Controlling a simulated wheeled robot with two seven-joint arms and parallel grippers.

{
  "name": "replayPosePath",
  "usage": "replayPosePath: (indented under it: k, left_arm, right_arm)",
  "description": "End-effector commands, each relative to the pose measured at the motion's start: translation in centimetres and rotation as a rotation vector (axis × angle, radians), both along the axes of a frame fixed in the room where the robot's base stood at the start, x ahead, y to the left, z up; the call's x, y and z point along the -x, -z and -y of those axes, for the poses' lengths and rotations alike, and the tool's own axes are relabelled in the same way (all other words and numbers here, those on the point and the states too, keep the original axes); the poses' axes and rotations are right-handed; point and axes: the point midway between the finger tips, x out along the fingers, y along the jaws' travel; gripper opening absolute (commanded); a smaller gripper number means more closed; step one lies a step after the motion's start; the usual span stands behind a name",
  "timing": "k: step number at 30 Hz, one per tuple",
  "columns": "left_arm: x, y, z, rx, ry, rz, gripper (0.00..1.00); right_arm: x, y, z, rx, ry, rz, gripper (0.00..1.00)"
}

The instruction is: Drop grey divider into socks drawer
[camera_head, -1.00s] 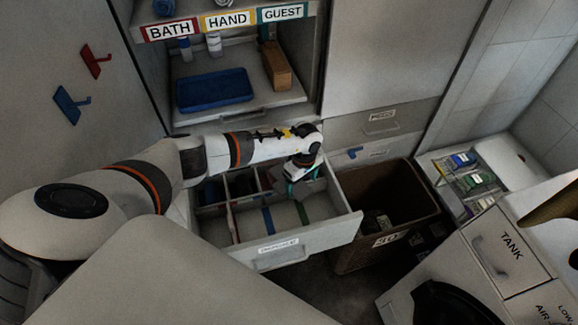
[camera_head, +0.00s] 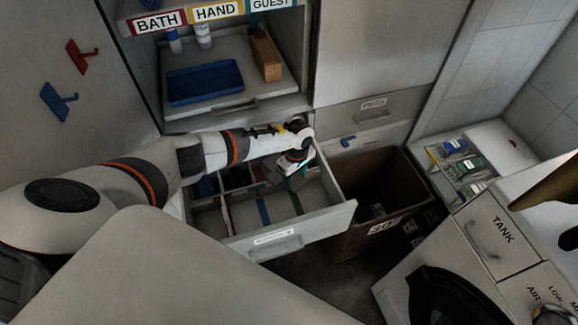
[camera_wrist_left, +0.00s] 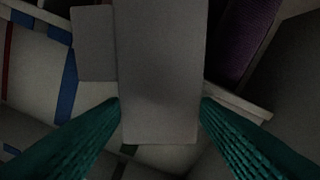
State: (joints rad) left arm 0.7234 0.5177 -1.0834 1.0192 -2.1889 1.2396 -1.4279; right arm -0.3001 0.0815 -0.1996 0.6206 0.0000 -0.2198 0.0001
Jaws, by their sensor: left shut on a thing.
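My left gripper (camera_head: 291,171) reaches over the open white drawer (camera_head: 295,240), near its right rear part. In the left wrist view, its green fingers (camera_wrist_left: 160,104) are shut on a flat grey panel, the grey divider (camera_wrist_left: 160,60). The divider stands between the fingers and extends away from them. A smaller grey piece (camera_wrist_left: 94,43) shows just left of it. The drawer has several compartments, split by red, blue and green strips. Its front label is too small to read surely. My forearm hides part of the drawer's rear.
A brown bin (camera_head: 345,235) stands just right of the drawer. A shelf with a blue tray (camera_head: 205,82) and a wooden box (camera_head: 266,57) is above and behind. A wire basket (camera_head: 462,165) and a cabinet marked TANK (camera_head: 500,240) are at right.

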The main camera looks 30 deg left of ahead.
Motion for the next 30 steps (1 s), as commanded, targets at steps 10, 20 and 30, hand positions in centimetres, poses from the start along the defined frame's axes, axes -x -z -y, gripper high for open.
replayPosePath:
  k: [10,20,30]
  left_arm:
    - [-0.1,-5.4,-0.1,0.000,0.002,0.006,0.29]
    - [0.0,-9.7,0.0,0.000,-0.001,0.001,0.29]
    - [0.0,-10.0,0.1,0.000,0.002,0.000,0.29]
  right_arm:
    - [0.0,0.6,0.0,0.000,-0.001,0.000,0.36]
    - [0.0,1.3,0.0,0.000,-0.001,0.000,0.36]
    - [0.0,1.3,0.0,-0.001,-0.001,0.000,0.36]
